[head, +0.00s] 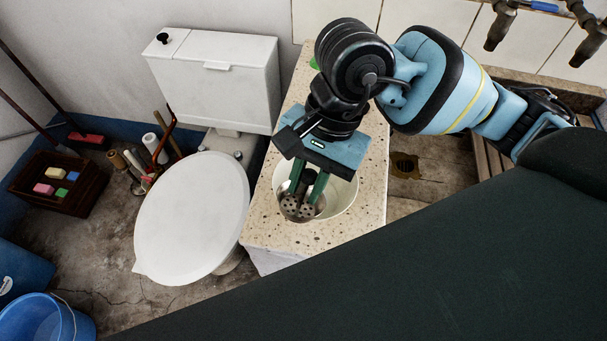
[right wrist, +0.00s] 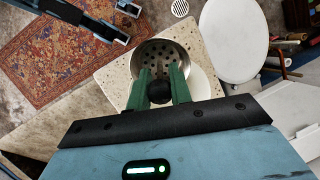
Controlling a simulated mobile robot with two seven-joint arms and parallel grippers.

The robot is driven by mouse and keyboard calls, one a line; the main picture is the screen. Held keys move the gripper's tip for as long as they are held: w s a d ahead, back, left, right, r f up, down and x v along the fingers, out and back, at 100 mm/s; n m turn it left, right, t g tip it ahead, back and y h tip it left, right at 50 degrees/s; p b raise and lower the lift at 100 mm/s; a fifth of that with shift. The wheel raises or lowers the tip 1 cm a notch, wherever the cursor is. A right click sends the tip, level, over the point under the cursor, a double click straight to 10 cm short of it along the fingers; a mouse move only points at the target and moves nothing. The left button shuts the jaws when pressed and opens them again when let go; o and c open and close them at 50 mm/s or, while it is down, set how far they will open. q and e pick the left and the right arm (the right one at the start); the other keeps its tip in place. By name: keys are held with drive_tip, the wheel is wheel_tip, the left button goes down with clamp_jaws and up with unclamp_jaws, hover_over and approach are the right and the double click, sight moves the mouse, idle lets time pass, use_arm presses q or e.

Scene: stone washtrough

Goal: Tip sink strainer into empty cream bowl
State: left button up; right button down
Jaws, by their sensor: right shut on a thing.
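The sink strainer (head: 290,205) is a metal cup with round holes. It is tilted, with holed metal facing the head camera. In the right wrist view the strainer (right wrist: 160,52) shows its holed inside and a black knob between the green fingers. My right gripper (head: 308,188) is shut on the strainer at this knob. The cream bowl (head: 345,198) stands on the speckled stone top, with the strainer over its left part in the head view. I cannot tell whether they touch. The bowl's inside is partly hidden by gripper and strainer.
The speckled stone top (head: 365,215) is narrow, with open edges around the bowl. A white toilet (head: 190,215) stands close on its left. A blue bucket (head: 45,320) and a dark crate with sponges (head: 60,183) are farther left. Taps (head: 500,22) hang at upper right.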

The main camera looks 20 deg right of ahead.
drive_tip(key=shift+s+r, duration=0.1)
drive_tip(key=shift+s+a+t+h+p, duration=0.2)
drive_tip(key=shift+a+t+h+p, duration=0.4)
drive_tip(key=shift+h+p, duration=0.5)
use_arm(q)
drive_tip(key=shift+w+r, duration=0.2)
drive_tip(key=shift+r, duration=0.45)
drive_tip(key=shift+w+r, duration=0.15)
drive_tip(key=shift+r, duration=0.45)
use_arm(e)
drive_tip(key=shift+s+a+f+h, duration=0.2)
drive_tip(key=shift+a+f+h, duration=0.3)
drive_tip(key=shift+h, duration=0.2)
use_arm(q)
drive_tip(key=shift+w+r, duration=0.1)
drive_tip(key=shift+w, duration=0.25)
use_arm(e)
drive_tip(key=shift+w+r, duration=0.1)
